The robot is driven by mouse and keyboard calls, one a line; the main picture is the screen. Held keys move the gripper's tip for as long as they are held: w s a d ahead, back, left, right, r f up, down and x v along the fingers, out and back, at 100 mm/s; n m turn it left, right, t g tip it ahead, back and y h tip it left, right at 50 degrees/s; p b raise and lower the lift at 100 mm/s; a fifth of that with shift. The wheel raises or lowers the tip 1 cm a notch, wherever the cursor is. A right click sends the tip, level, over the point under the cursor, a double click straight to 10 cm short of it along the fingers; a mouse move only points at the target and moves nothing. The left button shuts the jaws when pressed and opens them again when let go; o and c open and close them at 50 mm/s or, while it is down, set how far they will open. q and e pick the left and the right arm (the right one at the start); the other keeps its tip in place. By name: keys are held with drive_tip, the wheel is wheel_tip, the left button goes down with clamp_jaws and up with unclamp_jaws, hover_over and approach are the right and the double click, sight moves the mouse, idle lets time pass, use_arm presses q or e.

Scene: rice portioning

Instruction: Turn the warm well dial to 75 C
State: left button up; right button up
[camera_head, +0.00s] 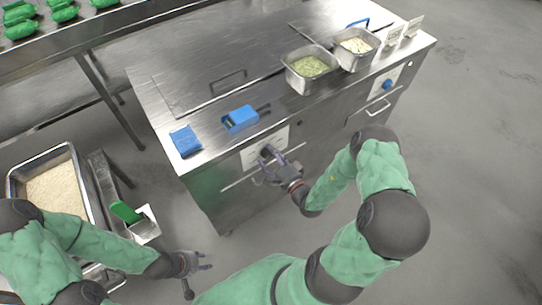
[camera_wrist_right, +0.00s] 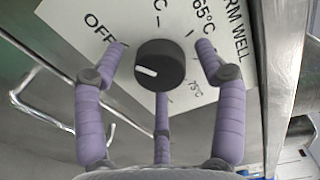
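The warm well dial (camera_wrist_right: 160,66) is a round black knob with a white pointer mark on a white panel (camera_wrist_right: 125,22). The panel is printed OFF, 65°C, 75°C and WARM WELL. In the wrist view the white mark points to the left and slightly up, below the OFF label. My right gripper (camera_head: 266,166) is in front of this panel in the head view. Its purple fingers are spread around the dial, with visible gaps at the left and right sides. Whether the lower finger touches the dial is unclear. My left gripper (camera_head: 197,263) is empty and apart, over the floor.
A handle bar (camera_wrist_right: 45,95) is left of the panel. The steel counter (camera_head: 185,75) carries two food pans (camera_head: 310,70), (camera_head: 356,48) and blue items (camera_head: 186,141), (camera_head: 240,118). A second panel with a blue knob (camera_head: 387,85) is to the right. A rice tub (camera_head: 75,165) stands left.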

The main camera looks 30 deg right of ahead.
drive_tip(key=c, duration=0.9)
drive_tip(key=shift+o, duration=0.2)
